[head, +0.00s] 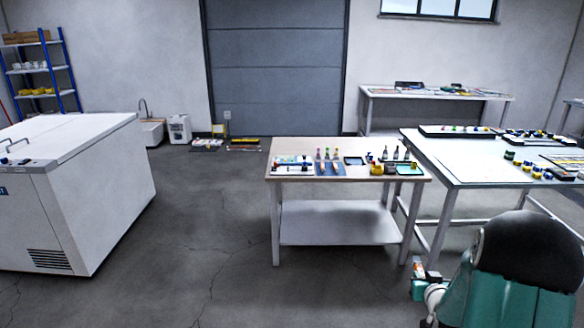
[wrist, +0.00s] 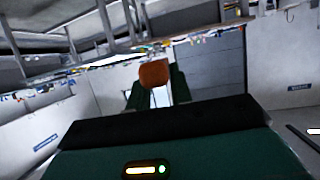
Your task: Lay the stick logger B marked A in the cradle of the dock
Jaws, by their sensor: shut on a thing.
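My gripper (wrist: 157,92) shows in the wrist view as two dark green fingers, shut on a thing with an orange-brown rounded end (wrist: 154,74). A pale part shows below that end. I take it for the stick logger, but no letter on it can be read. In the head view my gripper (head: 419,286) is low at the right, in front of the small table and below its top, partly behind my arm. The dock and its cradle are too small to pick out for certain among the items on the tables.
A white chest freezer (head: 110,210) is at the left. The floor between freezer and small table is clear.

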